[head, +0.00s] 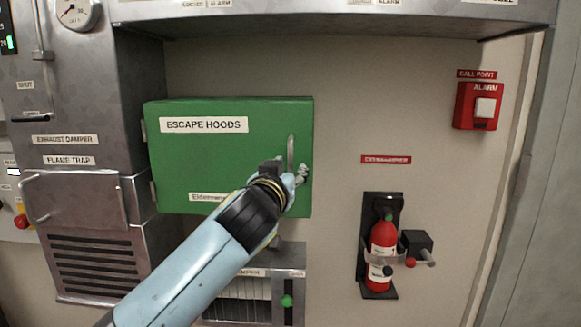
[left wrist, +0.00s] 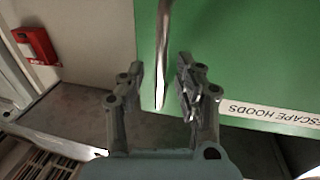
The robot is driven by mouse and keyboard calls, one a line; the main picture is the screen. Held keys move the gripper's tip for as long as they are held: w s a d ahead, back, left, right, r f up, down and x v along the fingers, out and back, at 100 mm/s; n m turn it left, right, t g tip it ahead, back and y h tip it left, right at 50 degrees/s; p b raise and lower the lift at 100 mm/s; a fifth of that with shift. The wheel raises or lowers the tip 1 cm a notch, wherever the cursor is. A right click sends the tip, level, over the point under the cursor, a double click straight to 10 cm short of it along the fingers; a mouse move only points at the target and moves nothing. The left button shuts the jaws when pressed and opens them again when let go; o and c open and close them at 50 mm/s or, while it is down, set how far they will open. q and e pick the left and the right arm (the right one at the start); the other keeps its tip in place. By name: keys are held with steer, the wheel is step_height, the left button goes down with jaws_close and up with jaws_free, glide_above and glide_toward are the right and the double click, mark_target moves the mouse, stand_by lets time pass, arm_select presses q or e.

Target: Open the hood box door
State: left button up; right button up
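The green hood box (head: 225,150), labelled "ESCAPE HOODS", hangs on the wall with its door shut flat. Hinges show on its left side, and a vertical metal handle (head: 291,152) is near the door's right edge. My left gripper (head: 287,173) is at the handle's lower part and hides its lower end. In the left wrist view, which is turned over, the handle (left wrist: 163,50) appears between the two open fingers of the left gripper (left wrist: 160,85), with gaps on both sides. I cannot tell whether it is fully between them in depth. My right gripper is in neither view.
A red extinguisher (head: 383,245) on a black bracket and a red alarm box (head: 477,106) are on the wall to the right. A grey metal cabinet (head: 85,160) stands left of the box. A metal hood (head: 330,18) overhangs above. The wall directly right of the box is clear.

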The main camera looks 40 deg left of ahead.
arm_select(q)
steer(key=shift+x, duration=0.8)
steer(key=shift+a, duration=0.1)
jaws_close()
